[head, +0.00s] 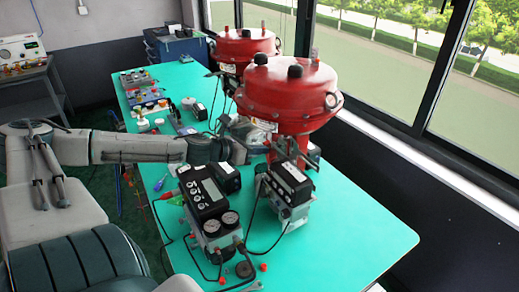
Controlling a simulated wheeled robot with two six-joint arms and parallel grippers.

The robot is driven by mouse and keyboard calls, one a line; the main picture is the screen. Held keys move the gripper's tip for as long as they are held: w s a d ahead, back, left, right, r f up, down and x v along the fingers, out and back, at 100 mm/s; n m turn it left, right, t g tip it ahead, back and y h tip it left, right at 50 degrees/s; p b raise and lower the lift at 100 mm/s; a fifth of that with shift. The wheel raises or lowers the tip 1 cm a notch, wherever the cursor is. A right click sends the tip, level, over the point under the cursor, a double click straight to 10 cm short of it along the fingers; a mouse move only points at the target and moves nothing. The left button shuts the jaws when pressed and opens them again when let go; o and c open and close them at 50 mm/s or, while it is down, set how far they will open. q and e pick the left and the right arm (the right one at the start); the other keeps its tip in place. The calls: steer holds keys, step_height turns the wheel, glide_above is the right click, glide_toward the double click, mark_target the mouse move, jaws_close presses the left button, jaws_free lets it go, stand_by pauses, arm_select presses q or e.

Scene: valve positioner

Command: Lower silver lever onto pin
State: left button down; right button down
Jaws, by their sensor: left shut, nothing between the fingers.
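The red valve actuator (290,92) stands on the green table, with a black-faced positioner (286,182) at its lower front. My left gripper (262,137) reaches in from the left and is beside the yoke under the red actuator, behind the positioner. It is shut and holds nothing. Its fingertips are partly hidden against the yoke. I cannot make out the silver lever or the pin; they are too small or hidden behind the gripper and the positioner.
A second positioner with gauges (208,205) stands front left of the valve, with black cables. Another red actuator (243,48) is behind. Small parts (142,92) lie at the table's far left. The table's right front (365,235) is clear. Windows line the right.

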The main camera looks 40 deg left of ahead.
arm_select(q)
steer(key=shift+r+m+y+p, duration=0.3)
steer(key=shift+r+m+p, duration=0.2)
steer(key=shift+r+p, duration=0.2)
arm_select(e)
steer(key=shift+w+a+r, duration=0.2)
steer(key=shift+w+r, duration=0.15)
steer(key=shift+w, duration=0.2)
steer(key=shift+w+a+r, duration=0.15)
steer(key=shift+w+r, duration=0.15)
steer(key=shift+w, duration=0.2)
steer(key=shift+s, duration=0.1)
